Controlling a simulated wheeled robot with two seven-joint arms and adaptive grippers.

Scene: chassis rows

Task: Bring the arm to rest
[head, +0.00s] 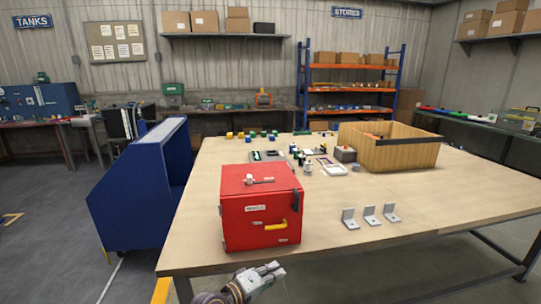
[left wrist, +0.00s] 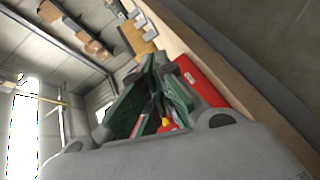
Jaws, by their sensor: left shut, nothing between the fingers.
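My left gripper (head: 265,274) comes in at the bottom of the head view, in front of the table's near edge and below the red box. Its fingers are shut with nothing between them. In the left wrist view the gripper (left wrist: 152,112) fills the middle, its green-grey fingers pointing away from the camera. A red box (head: 262,215) with a yellow handle (head: 296,227) stands on the table's near left part, apart from the gripper. The red box also shows behind the fingers in the left wrist view (left wrist: 199,80). My right gripper is not in view.
The wooden table (head: 320,205) holds three grey brackets (head: 370,214), a wooden crate (head: 385,150) at the back right and several small parts at the back. A blue cabinet (head: 145,190) stands left of the table. The table's front right part is clear.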

